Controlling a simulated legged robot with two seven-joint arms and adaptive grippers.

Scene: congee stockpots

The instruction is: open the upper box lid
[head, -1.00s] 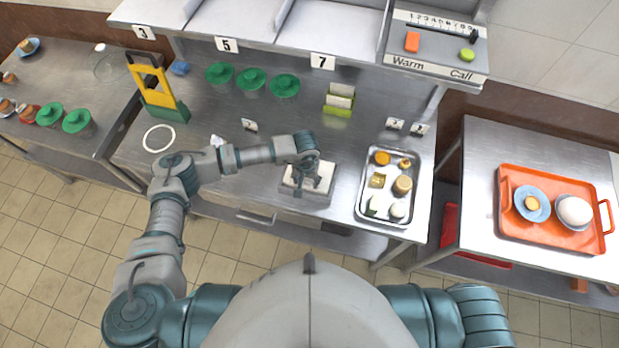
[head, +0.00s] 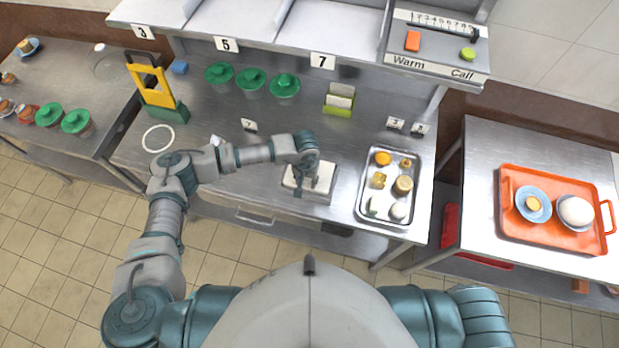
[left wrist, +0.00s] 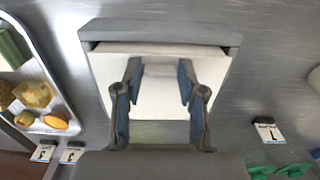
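A small box (head: 325,193) with a white top and grey edges sits at the front of the steel counter. My left gripper (head: 309,184) points down over it and hides part of its top. In the left wrist view, the box's white lid (left wrist: 215,68) fills the middle, with a grey bar (left wrist: 160,31) along its far side. The two fingers of my left gripper (left wrist: 160,72) are spread apart over the lid. A pale raised piece lies between the fingertips; whether they touch it is unclear. The lid looks closed. My right gripper is out of view.
A metal tray (head: 361,212) of food stands right of the box. A yellow and green stand (head: 160,95), a white ring (head: 158,138) and green-lidded jars (head: 250,79) stand left and behind. A card holder (head: 338,100) is behind the box. An orange tray (head: 510,212) is on the right table.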

